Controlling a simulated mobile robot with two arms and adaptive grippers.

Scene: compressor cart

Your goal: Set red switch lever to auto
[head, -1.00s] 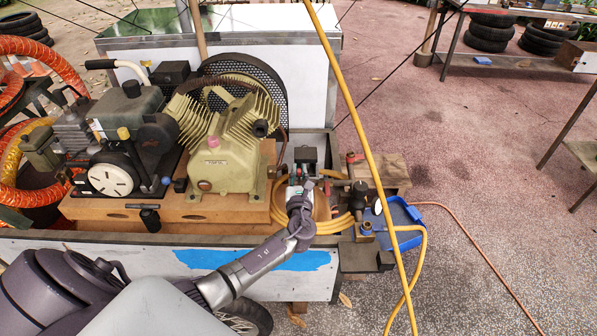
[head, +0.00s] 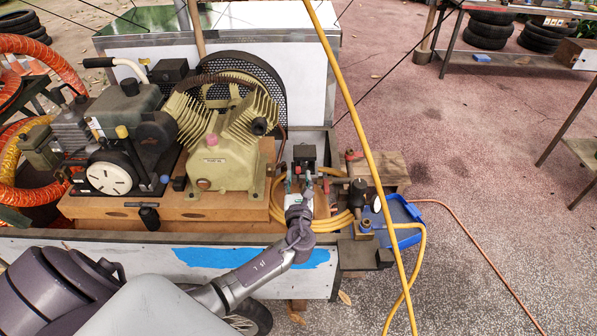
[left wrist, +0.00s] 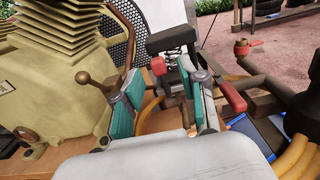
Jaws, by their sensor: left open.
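The pressure switch has a black top (head: 304,156) and stands right of the tan compressor; its black top also shows in the left wrist view (left wrist: 172,39). A small red lever (left wrist: 158,66) shows beside the switch, between my finger pads in that view. My left gripper (head: 304,184) is at the switch, open, with its teal pads apart; it also shows in the left wrist view (left wrist: 163,92). I cannot tell whether a pad touches the lever. A second red handle (left wrist: 232,97) shows just right of the right finger. The auto marking is not readable. My right gripper is out of view.
The tan compressor (head: 226,160) stands close on the left. A red-handled valve (left wrist: 243,46) and brass fittings stand on the right. Yellow hose (head: 345,222) coils around the switch base, and another yellow hose (head: 358,120) crosses in front. A blue tray (head: 408,238) lies at right.

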